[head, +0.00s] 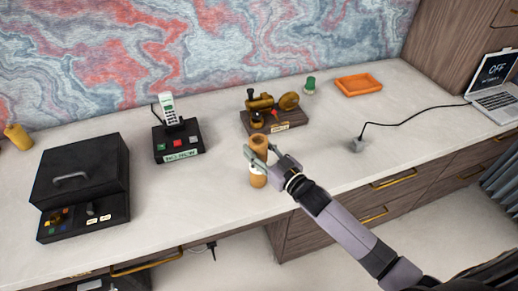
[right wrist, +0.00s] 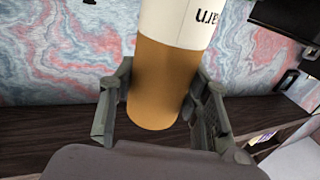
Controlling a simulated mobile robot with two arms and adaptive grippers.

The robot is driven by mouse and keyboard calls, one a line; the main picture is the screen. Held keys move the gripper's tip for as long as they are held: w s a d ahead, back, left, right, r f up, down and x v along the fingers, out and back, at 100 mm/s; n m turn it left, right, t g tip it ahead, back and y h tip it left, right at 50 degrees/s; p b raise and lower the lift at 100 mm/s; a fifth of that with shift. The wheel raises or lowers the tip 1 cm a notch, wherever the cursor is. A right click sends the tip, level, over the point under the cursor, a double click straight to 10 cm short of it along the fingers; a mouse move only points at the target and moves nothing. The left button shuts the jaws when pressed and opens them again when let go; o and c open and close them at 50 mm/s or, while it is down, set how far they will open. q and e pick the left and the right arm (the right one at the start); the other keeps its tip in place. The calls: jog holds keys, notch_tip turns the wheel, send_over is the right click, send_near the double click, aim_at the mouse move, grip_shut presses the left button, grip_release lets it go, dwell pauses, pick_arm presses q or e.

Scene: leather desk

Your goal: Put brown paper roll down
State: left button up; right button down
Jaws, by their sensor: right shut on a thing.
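The brown paper roll (head: 259,145) is a tan cylinder, held roughly upright near the front edge of the desk (head: 215,185). My right gripper (head: 262,158) is shut around the middle of the roll. In the right wrist view the roll (right wrist: 165,75) shows a brown section and a white band with dark lettering, between the two fingers (right wrist: 160,105). I cannot tell whether the roll's lower end touches the desk. My left gripper is not in view.
A black box machine (head: 80,180) stands at the left, with a phone on a black base (head: 178,143) right of it. A brass device on a wooden base (head: 272,118), an orange tray (head: 358,85), a grey plug (head: 357,145) and a laptop (head: 495,95) are farther right.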

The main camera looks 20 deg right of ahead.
jog(key=c, duration=1.3)
grip_release()
jog(key=shift+f, duration=0.15)
jog(key=shift+c, duration=0.2)
jog(key=o, duration=0.5)
jog(key=shift+c, duration=0.2)
jog(key=shift+r, duration=0.25)
jog(key=b+v, duration=0.1)
jog(key=v, duration=1.1)
jog(key=shift+b, duration=0.35)
